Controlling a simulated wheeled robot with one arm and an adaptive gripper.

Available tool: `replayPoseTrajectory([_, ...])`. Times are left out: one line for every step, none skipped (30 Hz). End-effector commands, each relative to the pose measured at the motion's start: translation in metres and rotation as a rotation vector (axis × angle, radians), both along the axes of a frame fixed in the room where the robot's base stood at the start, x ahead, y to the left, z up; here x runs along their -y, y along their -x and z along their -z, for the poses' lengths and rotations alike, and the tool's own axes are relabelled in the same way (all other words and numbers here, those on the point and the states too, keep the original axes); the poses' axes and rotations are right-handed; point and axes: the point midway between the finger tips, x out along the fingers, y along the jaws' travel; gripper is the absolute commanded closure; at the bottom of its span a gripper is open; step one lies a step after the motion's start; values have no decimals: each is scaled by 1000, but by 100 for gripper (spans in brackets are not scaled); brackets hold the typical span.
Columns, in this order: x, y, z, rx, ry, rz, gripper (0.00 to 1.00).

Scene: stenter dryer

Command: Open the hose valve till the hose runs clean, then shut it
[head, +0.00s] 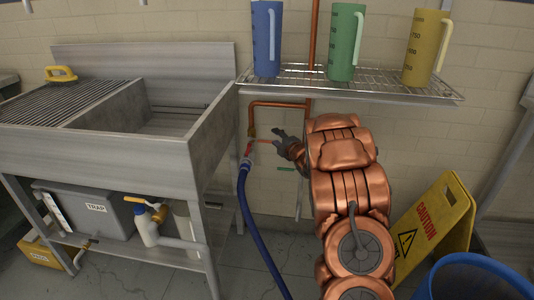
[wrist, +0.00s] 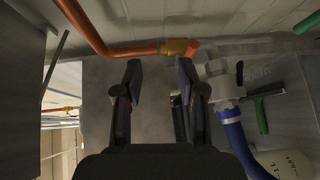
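The blue hose (head: 250,215) hangs from a fitting under the copper pipe, right of the sink. A small red-orange lever (head: 262,142) sticks out to the right at this valve, towards my gripper (head: 280,139). In the wrist view my gripper (wrist: 159,82) has its two fingers apart with nothing between them. Past the fingertips are a copper pipe (wrist: 90,30) and a brass fitting (wrist: 178,47). The silver fitting (wrist: 219,75) and blue hose (wrist: 234,132) lie right of the fingers. I cannot tell whether the valve is open; the hose outlet is not visible.
A wire shelf (head: 300,83) with blue, green and yellow jugs hangs above my arm. The steel sink (head: 95,145) stands left, with a grey trap box (head: 85,208) below. A yellow caution sign (head: 435,225) and a blue bin (head: 470,280) stand right. A green-handled tool (wrist: 262,116) is near the hose.

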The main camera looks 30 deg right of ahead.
Motion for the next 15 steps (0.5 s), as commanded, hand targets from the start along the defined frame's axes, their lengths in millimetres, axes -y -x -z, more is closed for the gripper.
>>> replayPoseTrajectory([5, 0, 26, 34, 21, -28, 60])
replayPoseTrajectory([5, 0, 32, 56, 37, -48, 60])
replayPoseTrajectory([6, 1, 38, 90, 58, -71, 60])
replayPoseTrajectory([6, 1, 43, 110, 72, -86, 60])
replayPoseTrajectory([6, 2, 47, 132, 83, -101, 60])
replayPoseTrajectory([6, 3, 51, 159, 99, -119, 60])
replayPoseTrajectory([5, 3, 54, 176, 108, -129, 60])
replayPoseTrajectory([5, 4, 55, 194, 118, -139, 60])
replayPoseTrajectory([5, 5, 57, 213, 127, -149, 60])
replayPoseTrajectory([4, 6, 59, 223, 132, -156, 60])
replayPoseTrajectory([4, 7, 60, 232, 137, -161, 60])
replayPoseTrajectory([4, 7, 61, 242, 142, -166, 60])
replayPoseTrajectory([4, 7, 62, 247, 144, -169, 60])
replayPoseTrajectory([3, 7, 61, 252, 145, -171, 60])
replayPoseTrajectory([3, 5, 61, 256, 147, -173, 60])
